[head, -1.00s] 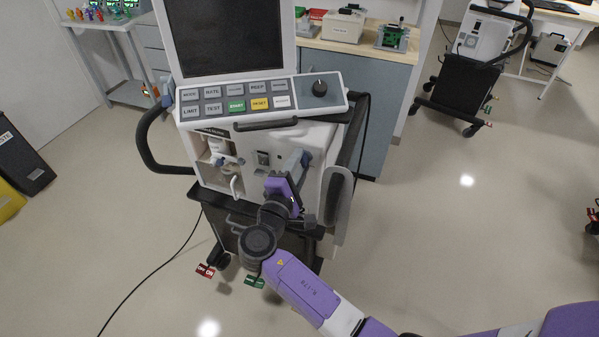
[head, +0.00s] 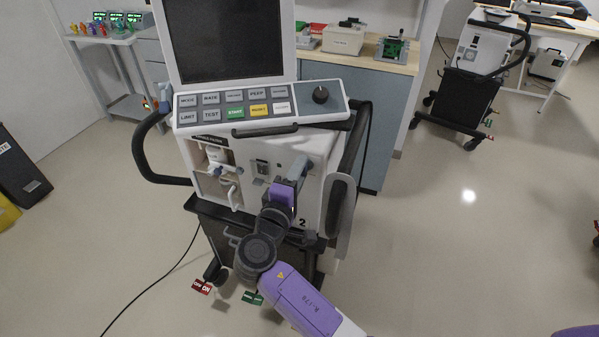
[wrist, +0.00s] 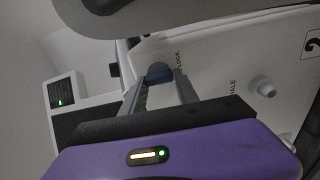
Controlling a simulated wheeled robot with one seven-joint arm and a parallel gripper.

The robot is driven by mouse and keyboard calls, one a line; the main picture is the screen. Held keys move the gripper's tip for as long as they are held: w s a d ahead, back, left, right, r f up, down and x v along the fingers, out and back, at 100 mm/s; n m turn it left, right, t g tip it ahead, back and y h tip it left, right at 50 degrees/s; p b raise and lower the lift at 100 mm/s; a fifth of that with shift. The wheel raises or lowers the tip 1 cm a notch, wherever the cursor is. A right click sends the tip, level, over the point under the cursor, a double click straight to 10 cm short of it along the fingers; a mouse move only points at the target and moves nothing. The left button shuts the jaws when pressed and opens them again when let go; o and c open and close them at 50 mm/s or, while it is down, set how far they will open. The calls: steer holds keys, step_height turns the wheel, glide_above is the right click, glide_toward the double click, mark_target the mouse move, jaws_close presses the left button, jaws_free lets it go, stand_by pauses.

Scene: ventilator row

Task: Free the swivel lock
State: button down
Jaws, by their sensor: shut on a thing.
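The swivel lock (wrist: 158,72) shows in the wrist view as a rounded dark blue knob beside the word LOCK on the white ventilator front. My gripper (wrist: 160,84) is shut on this knob, with one grey finger on each side. The fingers and purple gripper body hide the knob's lower part. In the head view my gripper (head: 284,182) is at the ventilator's front, right of the open recess.
The ventilator (head: 200,117) has a button panel and dark screen above, and side rails. Red and green tags (head: 202,286) sit near the wheels.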

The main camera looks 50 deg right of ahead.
steer(key=c, duration=0.9)
jaws_free()
steer(key=shift+b+v, duration=0.35)
steer(key=shift+v, duration=3.55)
